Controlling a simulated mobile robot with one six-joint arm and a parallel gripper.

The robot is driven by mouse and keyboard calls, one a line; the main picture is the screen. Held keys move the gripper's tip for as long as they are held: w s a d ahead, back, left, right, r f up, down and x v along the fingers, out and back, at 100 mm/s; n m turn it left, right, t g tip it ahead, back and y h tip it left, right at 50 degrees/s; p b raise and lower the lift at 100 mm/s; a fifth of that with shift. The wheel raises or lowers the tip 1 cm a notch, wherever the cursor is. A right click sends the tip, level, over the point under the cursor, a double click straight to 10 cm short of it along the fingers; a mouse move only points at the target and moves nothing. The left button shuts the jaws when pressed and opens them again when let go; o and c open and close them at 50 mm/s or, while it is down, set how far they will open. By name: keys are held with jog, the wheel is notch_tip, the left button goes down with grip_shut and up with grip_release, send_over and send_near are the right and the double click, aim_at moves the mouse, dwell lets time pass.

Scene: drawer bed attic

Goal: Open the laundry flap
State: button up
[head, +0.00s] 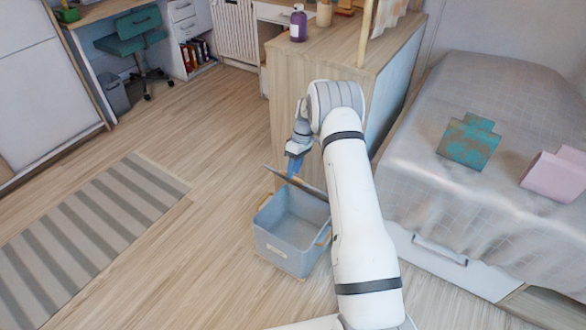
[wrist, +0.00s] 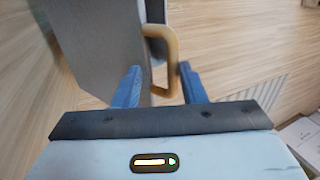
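A grey-blue laundry box (head: 281,245) stands on the floor in front of the wooden cabinet. Its inside shows from above. A thin grey flap (head: 312,187) is tilted up at its far edge, below my gripper (head: 292,168). In the wrist view, a grey panel (wrist: 88,40) with a tan loop handle (wrist: 172,50) lies ahead. My gripper (wrist: 160,88) has its two blue fingers apart, with the lower part of the handle between them. I cannot tell whether a finger touches the handle. My arm hides part of the box's right side.
The wooden cabinet (head: 310,70) stands close behind the box, with a purple bottle (head: 298,24) on top. The bed (head: 490,110) is to the right, with a drawer (head: 440,256) below. A striped rug (head: 85,235) and open floor lie to the left.

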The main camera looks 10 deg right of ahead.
jog(key=shift+d, duration=0.25)
jog(key=shift+w+d+r, duration=0.3)
jog(key=shift+w+r, duration=0.25)
jog(key=shift+r, duration=0.15)
jog(key=w+d+r+p, duration=0.1)
jog(key=w+d+r, duration=0.2)
jog(key=r, duration=0.2)
jog(key=shift+w+d+p, duration=0.2)
jog(key=shift+d+p, duration=0.05)
jog(key=shift+p, duration=0.1)
notch_tip(320, 180, up, 10)
jog(key=p, duration=0.2)
dwell(0.4)
jog(key=shift+c, duration=0.4)
